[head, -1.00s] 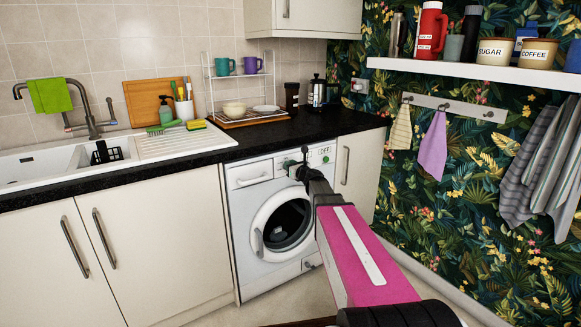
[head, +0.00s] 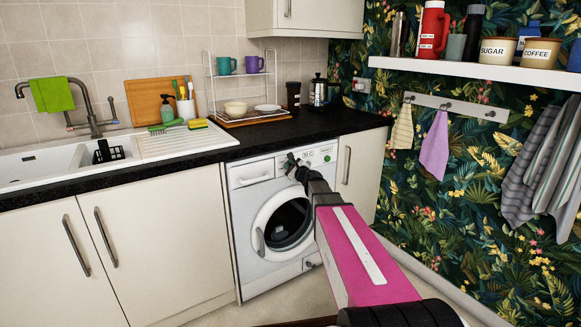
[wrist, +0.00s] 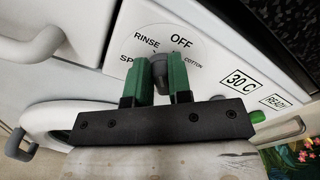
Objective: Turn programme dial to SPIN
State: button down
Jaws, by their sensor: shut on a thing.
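The programme dial (wrist: 158,68) is a grey knob on the washing machine's white panel, seen in the wrist view. Around it are the words OFF above, RINSE to the upper left, COTTON to the right and SPIN at the left, partly covered by a finger. My gripper (wrist: 157,82) has its two green fingers shut on the dial, one on each side. I cannot make out the dial's pointer. In the head view my gripper (head: 291,164) is at the top panel of the washing machine (head: 243,205) and hides the dial.
The black worktop (head: 300,132) runs just above the machine. A cupboard handle (head: 346,165) is close on the right. The porthole door (head: 255,225) is shut below.

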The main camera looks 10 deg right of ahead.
jog(key=n, duration=0.4)
jog(key=f+n, duration=0.1)
jog(key=n, duration=0.4)
jog(key=f+n, duration=0.1)
jog(key=n, duration=0.3)
jog(key=shift+s+a+n, duration=0.15)
jog(key=shift+a+n, duration=0.1)
jog(key=shift+n, duration=0.15)
dwell(0.3)
jog(key=c, duration=1)
grip_release()
jog(key=shift+c, duration=0.2)
jog(key=v, duration=1)
jog(key=shift+s+d, duration=0.25)
jog(key=shift+s, duration=0.1)
